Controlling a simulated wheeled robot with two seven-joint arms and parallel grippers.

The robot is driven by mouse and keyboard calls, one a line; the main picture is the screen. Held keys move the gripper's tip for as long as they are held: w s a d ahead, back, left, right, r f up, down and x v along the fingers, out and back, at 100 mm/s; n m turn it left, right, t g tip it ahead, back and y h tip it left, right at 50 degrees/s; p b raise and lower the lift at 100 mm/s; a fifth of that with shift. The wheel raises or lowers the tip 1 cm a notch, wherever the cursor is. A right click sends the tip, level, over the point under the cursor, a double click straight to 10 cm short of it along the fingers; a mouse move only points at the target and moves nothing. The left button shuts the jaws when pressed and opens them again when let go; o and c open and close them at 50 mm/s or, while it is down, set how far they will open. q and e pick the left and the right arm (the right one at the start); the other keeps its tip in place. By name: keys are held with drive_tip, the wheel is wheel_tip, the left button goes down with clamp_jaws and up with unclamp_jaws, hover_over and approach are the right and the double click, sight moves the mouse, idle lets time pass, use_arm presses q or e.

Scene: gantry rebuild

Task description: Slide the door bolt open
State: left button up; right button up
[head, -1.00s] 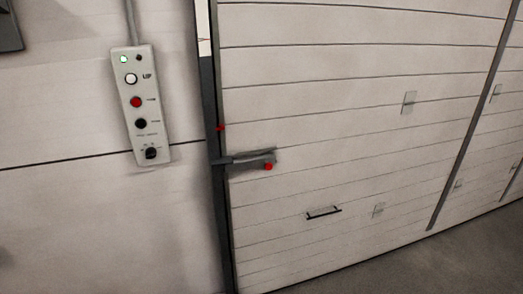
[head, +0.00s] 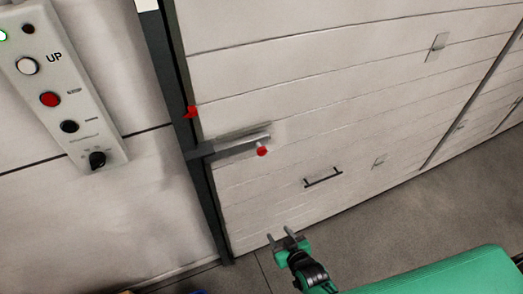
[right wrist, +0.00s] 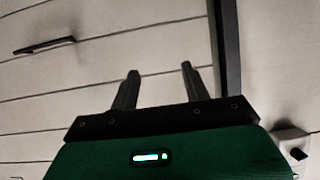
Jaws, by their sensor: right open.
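The door bolt (head: 235,144) is a grey bar on the left edge of the white panelled door (head: 330,90). It has a red knob (head: 262,151) at its right end, and its left end reaches the dark door post (head: 203,152). My right gripper (head: 284,238) is open and empty, below and slightly right of the knob in the head view, apart from it. In the right wrist view its two fingers (right wrist: 158,82) stand apart in front of the door panels. The bolt cannot be made out in that view. My left gripper is not in view.
A control box (head: 65,85) with several buttons is on the wall at left. A red piece (head: 191,112) sits on the post above the bolt. A dark door handle (head: 322,177) is right of the bolt; it also shows in the wrist view (right wrist: 45,46). Grey floor lies below.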

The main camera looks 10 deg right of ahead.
wheel_tip(320, 180, up, 13)
drive_tip(key=w+t+p, duration=0.1)
drive_tip(key=w+t, duration=0.1)
drive_tip(key=t, duration=0.1)
drive_tip(key=t+p, duration=0.1)
drive_tip(key=t, duration=0.1)
approach(263, 153)
use_arm(q)
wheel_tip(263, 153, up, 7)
drive_tip(key=p, duration=0.4)
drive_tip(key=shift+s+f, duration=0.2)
use_arm(e)
drive_tip(key=w, duration=0.3)
drive_tip(key=w+a, duration=0.1)
drive_tip(key=w, duration=0.7)
drive_tip(key=shift+a, duration=0.4)
